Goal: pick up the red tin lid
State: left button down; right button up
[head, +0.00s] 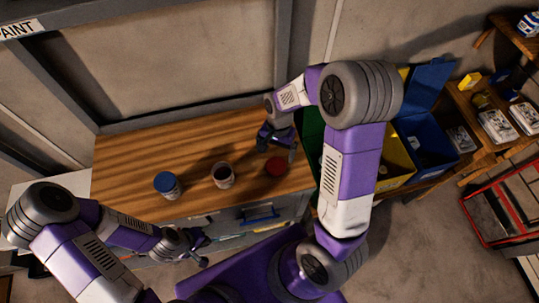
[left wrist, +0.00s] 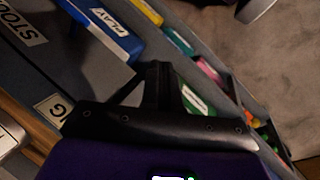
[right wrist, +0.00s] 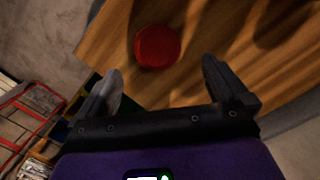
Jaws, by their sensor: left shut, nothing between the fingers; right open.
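The red tin lid (head: 277,166) lies flat on the wooden worktop near its right end. It also shows in the right wrist view (right wrist: 157,47), beyond the fingertips and left of the middle between them. My right gripper (head: 276,147) is open and empty, above the worktop just behind the lid in the head view, apart from it. In the right wrist view its two fingers (right wrist: 160,85) stand wide apart. My left gripper (head: 205,250) is shut and empty, in front of the worktop's front edge. In the left wrist view its fingers (left wrist: 158,75) are together.
A tin with a blue lid (head: 166,184) and an open tin (head: 223,175) stand left of the lid. Green, yellow (head: 398,160) and blue (head: 427,138) bins stand right of the worktop. The worktop's left rear (head: 135,150) is clear.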

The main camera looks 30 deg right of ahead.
aim_at(276, 165)
jog(key=f, duration=0.4)
jog(key=s+f, duration=0.1)
jog(key=f, duration=0.2)
jog(key=shift+a+b, duration=0.2)
jog(key=shift+b, duration=0.2)
jog(key=shift+c, duration=0.5)
jog(key=c, duration=0.9)
